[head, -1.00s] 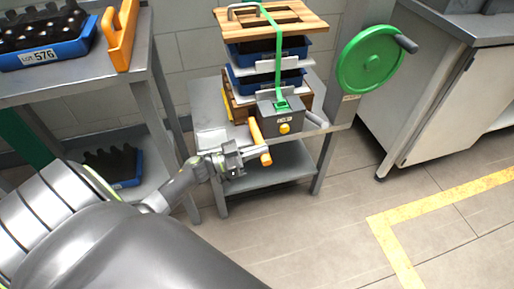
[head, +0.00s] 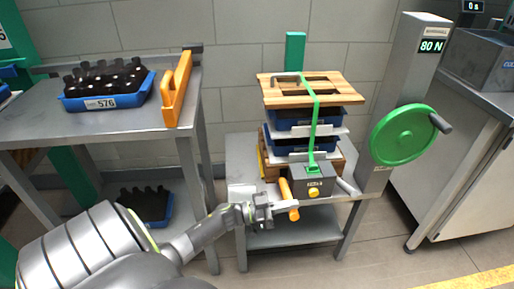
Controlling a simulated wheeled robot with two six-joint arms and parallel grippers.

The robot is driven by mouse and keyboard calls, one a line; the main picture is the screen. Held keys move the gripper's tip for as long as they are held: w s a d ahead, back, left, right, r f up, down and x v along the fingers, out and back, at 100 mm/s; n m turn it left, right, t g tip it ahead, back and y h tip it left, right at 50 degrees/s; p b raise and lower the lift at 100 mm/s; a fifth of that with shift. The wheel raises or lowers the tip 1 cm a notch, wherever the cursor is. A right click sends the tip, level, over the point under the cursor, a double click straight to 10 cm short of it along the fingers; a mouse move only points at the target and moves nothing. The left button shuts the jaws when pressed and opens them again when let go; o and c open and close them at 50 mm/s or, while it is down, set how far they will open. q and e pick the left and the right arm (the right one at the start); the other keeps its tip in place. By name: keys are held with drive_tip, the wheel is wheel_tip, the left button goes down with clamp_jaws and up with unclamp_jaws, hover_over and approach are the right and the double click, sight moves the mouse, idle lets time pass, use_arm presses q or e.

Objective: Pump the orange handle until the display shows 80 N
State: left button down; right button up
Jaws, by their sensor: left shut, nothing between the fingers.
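The orange handle (head: 287,198) sticks out from the left side of the grey tensioner box (head: 316,181), tilted downward toward the front. A green strap (head: 314,125) runs from the box up over the wooden top board (head: 292,92). The display (head: 432,46) on the grey post reads 80 N. My left gripper (head: 283,211) is shut and empty, its fingers at the lower part of the orange handle; I cannot tell if they touch it. My right gripper is not in view.
A green hand wheel (head: 403,135) with a dark knob is on the post at right. Blue crates (head: 302,118) are stacked under the board. A cabinet stands at far right.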

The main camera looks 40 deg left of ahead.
use_arm(q)
drive_tip(key=r+v, duration=0.1)
drive_tip(key=v, duration=0.8)
drive_tip(key=shift+s+a+f+b, duration=0.3)
drive_tip(key=shift+b, duration=0.05)
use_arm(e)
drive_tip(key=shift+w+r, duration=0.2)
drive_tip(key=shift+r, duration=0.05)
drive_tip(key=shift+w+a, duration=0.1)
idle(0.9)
